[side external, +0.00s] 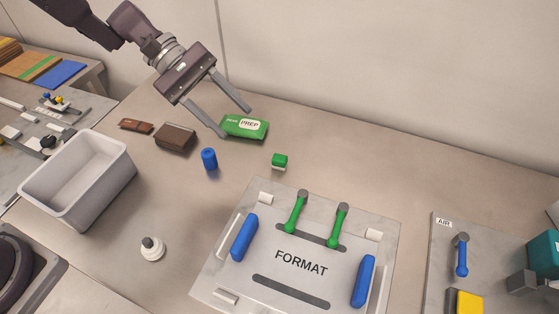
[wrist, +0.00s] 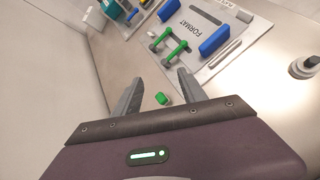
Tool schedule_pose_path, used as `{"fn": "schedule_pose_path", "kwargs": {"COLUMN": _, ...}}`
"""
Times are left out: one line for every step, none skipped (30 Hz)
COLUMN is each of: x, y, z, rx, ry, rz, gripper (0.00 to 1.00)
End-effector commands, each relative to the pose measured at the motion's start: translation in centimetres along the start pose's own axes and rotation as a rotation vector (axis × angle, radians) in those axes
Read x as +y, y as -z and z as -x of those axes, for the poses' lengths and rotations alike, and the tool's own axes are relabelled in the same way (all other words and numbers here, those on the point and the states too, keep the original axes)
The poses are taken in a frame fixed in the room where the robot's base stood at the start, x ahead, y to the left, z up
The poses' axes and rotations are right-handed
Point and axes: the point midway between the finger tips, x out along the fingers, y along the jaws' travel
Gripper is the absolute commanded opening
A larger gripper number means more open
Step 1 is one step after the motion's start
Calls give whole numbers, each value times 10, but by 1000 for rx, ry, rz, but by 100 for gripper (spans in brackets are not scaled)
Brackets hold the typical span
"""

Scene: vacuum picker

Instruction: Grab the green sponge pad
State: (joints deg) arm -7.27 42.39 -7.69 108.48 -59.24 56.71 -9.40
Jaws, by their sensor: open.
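The green sponge pad appears to be the small green block with a white lower layer (side external: 279,160), lying on the bench behind the FORMAT plate. In the wrist view a small green block (wrist: 162,98), seemingly the same one, shows between my fingers. My gripper (side external: 235,121) is open and empty, its fingers spread. In the side view it hangs to the left of and behind the block, with its fingertips over or near a green PREP packet (side external: 244,126). The exact height of the fingertips above the bench is hard to tell.
A blue cylinder (side external: 209,159), a dark brown box (side external: 176,138) and a small brown packet (side external: 136,126) lie to the left. A grey bin (side external: 114,186) stands farther left. The FORMAT plate (side external: 300,282) has green and blue handles. A plain wall (side external: 380,75) rises behind.

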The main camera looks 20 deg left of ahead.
Motion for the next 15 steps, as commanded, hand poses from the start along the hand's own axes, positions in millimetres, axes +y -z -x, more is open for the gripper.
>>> {"fn": "schedule_pose_path", "kwargs": {"x": 3, "y": 30, "z": -22, "rx": -62, "ry": -39, "rz": 122, "gripper": 49}}
{"fn": "schedule_pose_path", "kwargs": {"x": 6, "y": 46, "z": -34, "rx": -94, "ry": -69, "rz": 192, "gripper": 49}}
{"fn": "schedule_pose_path", "kwargs": {"x": 8, "y": 66, "z": -48, "rx": -131, "ry": -105, "rz": 279, "gripper": 49}}
{"fn": "schedule_pose_path", "kwargs": {"x": 8, "y": 80, "z": -58, "rx": -155, "ry": -129, "rz": 338, "gripper": 49}}
{"fn": "schedule_pose_path", "kwargs": {"x": 7, "y": 92, "z": -66, "rx": -176, "ry": -151, "rz": 391, "gripper": 49}}
{"fn": "schedule_pose_path", "kwargs": {"x": 6, "y": 106, "z": -75, "rx": -198, "ry": -177, "rz": 449, "gripper": 49}}
{"fn": "schedule_pose_path", "kwargs": {"x": 4, "y": 115, "z": -81, "rx": -210, "ry": -192, "rz": 485, "gripper": 49}}
{"fn": "schedule_pose_path", "kwargs": {"x": 3, "y": 121, "z": -86, "rx": -220, "ry": -203, "rz": 512, "gripper": 49}}
{"fn": "schedule_pose_path", "kwargs": {"x": 2, "y": 128, "z": -90, "rx": -228, "ry": -215, "rz": 540, "gripper": 49}}
{"fn": "schedule_pose_path", "kwargs": {"x": 2, "y": 130, "z": -93, "rx": -232, "ry": -221, "rz": 553, "gripper": 49}}
{"fn": "schedule_pose_path", "kwargs": {"x": 2, "y": 132, "z": -96, "rx": -235, "ry": -224, "rz": 562, "gripper": 49}}
{"fn": "schedule_pose_path", "kwargs": {"x": 3, "y": 132, "z": -100, "rx": -237, "ry": -226, "rz": 565, "gripper": 49}}
{"fn": "schedule_pose_path", "kwargs": {"x": 4, "y": 132, "z": -104, "rx": -237, "ry": -225, "rz": 565, "gripper": 49}}
{"fn": "schedule_pose_path", "kwargs": {"x": 5, "y": 131, "z": -108, "rx": -237, "ry": -225, "rz": 565, "gripper": 49}}
{"fn": "schedule_pose_path", "kwargs": {"x": 7, "y": 130, "z": -113, "rx": -236, "ry": -224, "rz": 564, "gripper": 49}}
